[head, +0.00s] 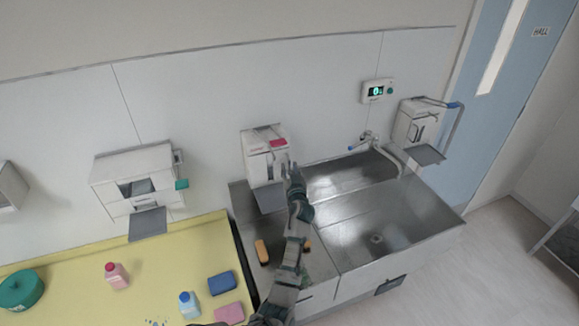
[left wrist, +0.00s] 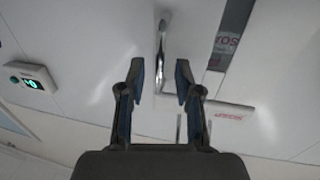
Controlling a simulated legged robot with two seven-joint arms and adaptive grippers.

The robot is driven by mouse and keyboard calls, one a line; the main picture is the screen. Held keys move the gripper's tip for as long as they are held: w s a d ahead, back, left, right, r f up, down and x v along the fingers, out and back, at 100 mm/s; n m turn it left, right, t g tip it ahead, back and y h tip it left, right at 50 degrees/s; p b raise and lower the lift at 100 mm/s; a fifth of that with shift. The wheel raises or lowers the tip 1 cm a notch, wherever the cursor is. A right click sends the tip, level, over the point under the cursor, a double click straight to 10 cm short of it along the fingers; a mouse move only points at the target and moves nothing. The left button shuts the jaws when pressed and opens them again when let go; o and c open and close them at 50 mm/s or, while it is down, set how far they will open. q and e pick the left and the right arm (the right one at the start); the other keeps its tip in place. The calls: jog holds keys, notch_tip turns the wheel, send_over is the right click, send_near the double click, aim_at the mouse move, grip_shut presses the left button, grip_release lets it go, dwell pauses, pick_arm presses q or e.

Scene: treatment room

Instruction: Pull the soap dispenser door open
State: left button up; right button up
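The soap dispenser (head: 257,166) is a white box on the wall with a red label, at the left end of the steel sink. My left gripper (head: 292,171) is in front of its right side and hides part of its front. In the left wrist view my left gripper (left wrist: 159,75) is open. A thin metal bar handle (left wrist: 163,42) on the white door (left wrist: 95,45) lies ahead of it, its lower end in line with the gap between the fingers. I cannot tell whether the fingers touch the handle. The door looks shut. My right gripper is not in view.
A steel sink (head: 395,225) with a tap is on the right. A second white dispenser (head: 405,128) and a green-lit display (head: 377,91) are on the wall. A yellow counter (head: 75,262) at left holds bottles and sponges, below a white wall box (head: 112,170).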

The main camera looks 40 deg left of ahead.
pick_arm(q)
jog(key=shift+w+a, duration=0.3)
grip_shut()
